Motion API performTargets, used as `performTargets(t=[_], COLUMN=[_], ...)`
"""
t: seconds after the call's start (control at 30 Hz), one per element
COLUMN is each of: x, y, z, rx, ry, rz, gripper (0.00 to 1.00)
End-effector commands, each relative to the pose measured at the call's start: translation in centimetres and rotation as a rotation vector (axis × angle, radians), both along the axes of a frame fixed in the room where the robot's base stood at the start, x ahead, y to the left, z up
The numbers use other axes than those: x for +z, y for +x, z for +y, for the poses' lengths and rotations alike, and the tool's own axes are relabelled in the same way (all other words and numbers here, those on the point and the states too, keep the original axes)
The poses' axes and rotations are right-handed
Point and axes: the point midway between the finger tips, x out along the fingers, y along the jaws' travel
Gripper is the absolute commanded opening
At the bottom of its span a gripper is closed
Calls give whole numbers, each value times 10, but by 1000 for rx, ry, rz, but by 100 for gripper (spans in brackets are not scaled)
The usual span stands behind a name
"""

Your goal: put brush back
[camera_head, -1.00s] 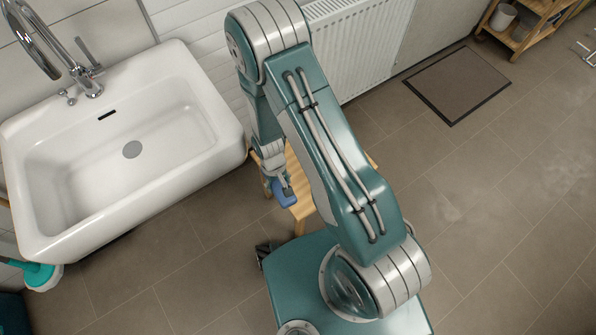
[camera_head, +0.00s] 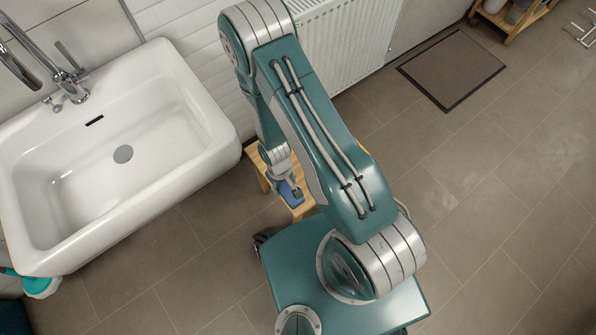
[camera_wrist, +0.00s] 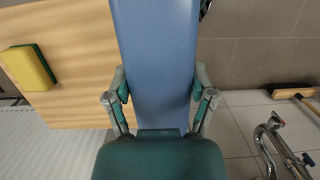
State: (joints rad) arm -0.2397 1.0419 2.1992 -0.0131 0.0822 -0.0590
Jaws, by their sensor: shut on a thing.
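My gripper (camera_head: 288,182) hangs below the forearm over a small wooden stool (camera_head: 255,160). It is shut on a long, flat blue object (camera_head: 293,196), seemingly the brush. In the wrist view the blue object (camera_wrist: 158,55) runs up from the palm between the two fingers (camera_wrist: 160,95), one on each side. Only its smooth broad face shows; no bristles are visible. The stool's wooden top (camera_wrist: 75,60) lies behind it in the wrist view, and I cannot tell whether they touch.
A yellow and green sponge (camera_wrist: 30,67) lies on the stool. A white sink (camera_head: 150,170) stands left, with a teal and white item (camera_head: 38,286) below it. A radiator (camera_head: 345,40) is behind the stool. A broom (camera_wrist: 292,90) shows in the wrist view.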

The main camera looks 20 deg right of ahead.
Motion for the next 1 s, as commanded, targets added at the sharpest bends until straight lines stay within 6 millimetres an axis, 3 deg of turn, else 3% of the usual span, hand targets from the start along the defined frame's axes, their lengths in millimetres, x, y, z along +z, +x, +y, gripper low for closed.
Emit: performTargets(t=[0.27, 0.5, 0.73, 1.0], x=[-27, -68, -87, -116], y=[45, 68, 80, 80], z=[-40, -61, -72, -71], rx=[-8, -5, -3, 0], ry=[-2, -2, -1, -1], rz=[-3, -1, 0, -1], gripper=[15, 15, 15, 15])
